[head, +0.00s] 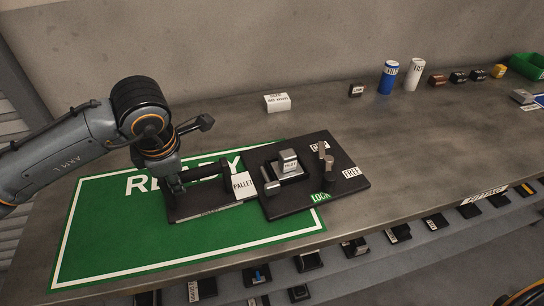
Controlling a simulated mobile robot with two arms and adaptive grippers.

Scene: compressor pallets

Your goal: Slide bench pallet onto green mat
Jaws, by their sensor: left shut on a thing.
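The dark bench pallet (225,208) lies partly on the green mat (110,240), with its right part past the mat's right edge on bare bench. It carries a grey metal block (288,160), a small lever (326,160) and labels reading PALLET, LOCK and FREE. My left gripper (185,182) is over the pallet's left end, shut on its dark handle bar (205,172). The gripper and arm hide part of the handle and of the mat's lettering. My right gripper is out of view.
On the bench (430,140), a white labelled block (277,102) stands behind the pallet. A blue can (388,77), a white can (414,74) and several small parts line the back right. A green bin (528,66) is at the far right. The mat's left part is clear.

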